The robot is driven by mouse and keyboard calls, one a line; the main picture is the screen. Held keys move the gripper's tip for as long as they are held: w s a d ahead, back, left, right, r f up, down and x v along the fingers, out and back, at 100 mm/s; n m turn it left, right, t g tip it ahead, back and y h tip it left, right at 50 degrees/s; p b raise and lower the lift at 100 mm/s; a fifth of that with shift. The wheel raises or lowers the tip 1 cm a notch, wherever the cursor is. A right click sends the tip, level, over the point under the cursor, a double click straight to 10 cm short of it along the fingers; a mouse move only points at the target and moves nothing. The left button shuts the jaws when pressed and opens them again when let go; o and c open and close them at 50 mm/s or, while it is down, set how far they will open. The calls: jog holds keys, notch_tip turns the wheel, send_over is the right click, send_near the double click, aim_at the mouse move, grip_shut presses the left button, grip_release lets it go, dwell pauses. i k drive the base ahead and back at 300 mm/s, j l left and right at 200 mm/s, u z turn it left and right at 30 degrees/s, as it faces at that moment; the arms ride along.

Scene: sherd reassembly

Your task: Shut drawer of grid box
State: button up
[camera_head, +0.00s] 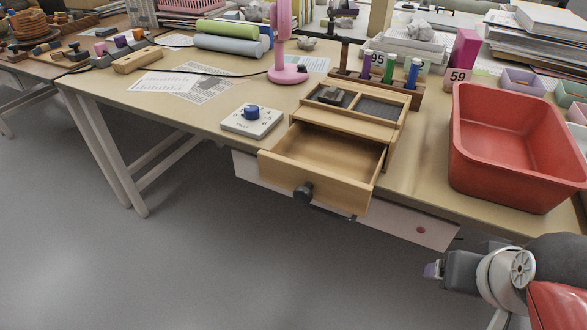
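The grid box (389,108) is a light wooden box with a gridded top, standing near the front edge of the table. Its drawer (336,157) is pulled well out toward me, past the table edge, and looks empty. A dark round knob (304,192) is on the drawer front. My gripper (432,271) is at the lower right, below the table and to the right of the drawer, apart from it. Its fingers are small and seen from the side, so I cannot tell whether they are open.
A red tub (516,150) stands on the table right of the box. The floor (200,260) in front of the table is clear.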

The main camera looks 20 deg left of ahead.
aim_at(339, 170)
jog(key=j+u, duration=0.1)
jog(key=u, duration=1.15)
jog(key=i+l, duration=0.05)
